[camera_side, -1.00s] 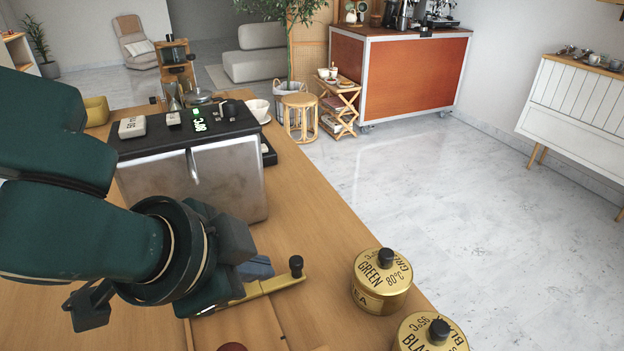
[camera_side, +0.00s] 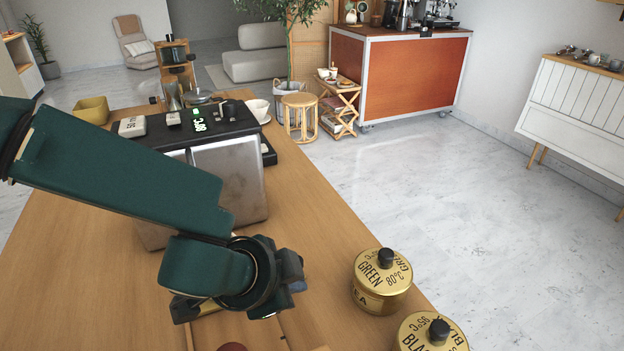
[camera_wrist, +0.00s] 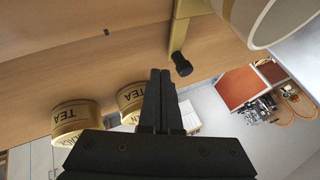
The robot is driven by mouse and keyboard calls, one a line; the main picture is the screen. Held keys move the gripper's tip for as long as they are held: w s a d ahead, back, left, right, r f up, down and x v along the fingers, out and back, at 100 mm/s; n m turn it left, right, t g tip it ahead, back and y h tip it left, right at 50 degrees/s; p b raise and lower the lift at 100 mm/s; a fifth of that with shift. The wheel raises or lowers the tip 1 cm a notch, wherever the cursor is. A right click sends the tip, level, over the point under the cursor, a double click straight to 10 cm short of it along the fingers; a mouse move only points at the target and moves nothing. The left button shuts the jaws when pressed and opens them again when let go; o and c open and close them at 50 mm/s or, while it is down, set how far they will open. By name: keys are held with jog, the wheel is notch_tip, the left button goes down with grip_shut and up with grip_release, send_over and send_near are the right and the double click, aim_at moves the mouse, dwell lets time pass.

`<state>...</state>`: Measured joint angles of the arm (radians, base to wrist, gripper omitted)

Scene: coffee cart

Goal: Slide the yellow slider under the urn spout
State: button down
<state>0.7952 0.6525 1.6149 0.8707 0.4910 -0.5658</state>
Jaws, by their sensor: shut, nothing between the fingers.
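The yellow slider (camera_wrist: 180,28) is a flat brass-coloured bar with a black knob (camera_wrist: 181,64) at its end, at the top of the wrist view. In the side view my arm hides most of it. My gripper (camera_wrist: 160,73) is shut and empty, with its fingertips just left of and below the knob in the wrist view; I see no clear contact. In the side view my gripper (camera_side: 298,285) is low over the counter, in front of the metal urn box (camera_side: 232,180) with a green display. The spout cannot be made out there.
Gold tea tins, one labelled green (camera_side: 382,283) and a black one (camera_side: 430,335), stand at the counter's right edge. A pale rounded vessel (camera_wrist: 262,18) is at the wrist view's upper right. A reddish round thing (camera_side: 232,347) shows at the bottom. Bare wood lies between urn and tins.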

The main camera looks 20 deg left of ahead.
jog(key=shift+w+a, duration=0.45)
jog(key=shift+w, duration=0.25)
jog(key=w+a, duration=0.4)
jog(key=shift+w+a, duration=0.1)
